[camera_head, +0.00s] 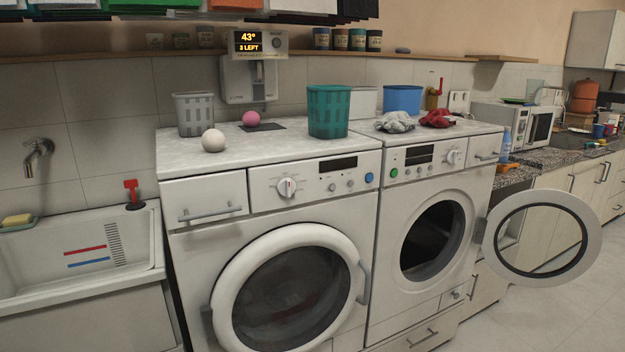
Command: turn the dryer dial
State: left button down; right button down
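Two white front-loading machines stand side by side; no readable label tells which is the dryer. The left machine (205,250) has a shut round door and a round dial (287,187) with a light pointer that looks close to vertical. The right machine (385,230) has its round door (591,240) swung open to the right and a dark, empty-looking drum (432,240). Its dial (453,156) is at the right of its panel, beside a display and a green button (394,173). Neither of my grippers is in view.
On the machine tops are a grey basket (194,114), a white ball (213,140), a pink ball (251,118), a teal basket (328,111), grey cloth (395,122) and red cloth (437,118). The open door juts out at right. A sink (80,250) is at left.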

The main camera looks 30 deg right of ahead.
aim_at(286, 186)
jog(key=i+l+u, duration=0.1)
jog(key=l, duration=0.55)
jog(key=i+l, duration=0.2)
jog(key=l, duration=0.45)
jog(key=i+l+u, duration=0.15)
jog(key=l, duration=0.5)
jog(key=i+l+u, duration=0.1)
jog(key=l, duration=0.55)
jog(key=i+l, duration=0.15)
jog(key=l, duration=0.55)
jog(key=u, duration=0.05)
